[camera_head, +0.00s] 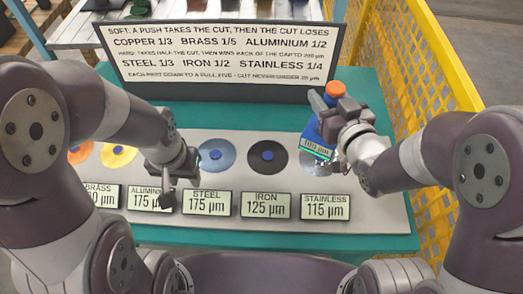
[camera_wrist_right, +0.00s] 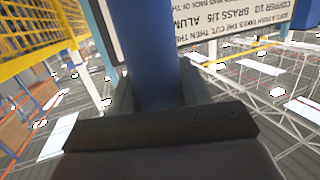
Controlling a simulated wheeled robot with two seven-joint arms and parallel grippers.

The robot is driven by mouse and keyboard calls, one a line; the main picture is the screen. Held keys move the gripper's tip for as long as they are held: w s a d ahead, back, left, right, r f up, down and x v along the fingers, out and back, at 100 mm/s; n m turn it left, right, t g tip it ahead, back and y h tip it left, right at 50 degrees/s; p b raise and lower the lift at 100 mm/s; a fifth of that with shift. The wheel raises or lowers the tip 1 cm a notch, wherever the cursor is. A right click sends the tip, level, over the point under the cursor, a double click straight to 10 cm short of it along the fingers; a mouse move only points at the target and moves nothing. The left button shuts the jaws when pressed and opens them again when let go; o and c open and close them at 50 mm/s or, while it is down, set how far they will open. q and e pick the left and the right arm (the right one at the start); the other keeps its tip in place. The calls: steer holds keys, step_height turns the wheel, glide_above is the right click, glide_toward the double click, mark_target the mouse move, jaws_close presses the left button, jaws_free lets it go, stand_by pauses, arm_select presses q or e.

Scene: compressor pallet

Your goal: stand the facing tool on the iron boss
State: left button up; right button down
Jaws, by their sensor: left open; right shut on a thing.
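The facing tool (camera_head: 319,138) is blue with an orange cap and a small display that seems to read 100 µm. My right gripper (camera_head: 338,122) is shut on it and holds it slightly tilted over the stainless boss (camera_head: 309,167); I cannot tell whether they touch. In the right wrist view the tool's blue body (camera_wrist_right: 152,75) stands between the fingers. The iron boss (camera_head: 267,157) is a dark disc with a blue centre, bare, left of the tool. Its display (camera_head: 266,205) reads 125 µm. My left gripper (camera_head: 170,180) is open and empty, by the aluminium display.
The steel boss (camera_head: 215,155) lies left of the iron one, with brass and copper-coloured discs farther left. A sign (camera_head: 222,55) with cut rules stands behind the grey plate (camera_head: 243,138). A yellow mesh fence (camera_head: 425,75) rises at the right.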

steer(key=shift+s+a+f+n+y, duration=0.1)
steer(key=shift+s+a+n+y, duration=0.1)
steer(key=shift+a+y, duration=0.15)
steer(key=shift+s+a+n+y, duration=0.1)
steer(key=shift+a+n+y, duration=0.15)
steer(key=shift+a, duration=0.15)
steer(key=shift+a+f, duration=0.15)
steer(key=shift+a, duration=0.1)
steer(key=shift+w+a+f, duration=0.1)
steer(key=shift+a+f, duration=0.15)
steer(key=shift+a, duration=0.05)
arm_select(q)
steer(key=shift+a+f+b, duration=0.1)
steer(key=shift+f+b, duration=0.45)
steer(key=shift+f, duration=0.15)
steer(key=shift+w, duration=0.1)
arm_select(e)
steer(key=w+a+f, duration=0.3)
steer(key=a+f, duration=0.7)
steer(key=shift+w, duration=0.25)
arm_select(q)
steer(key=shift+f+b, duration=0.1)
steer(key=shift+b, duration=0.2)
arm_select(e)
steer(key=shift+f, duration=0.2)
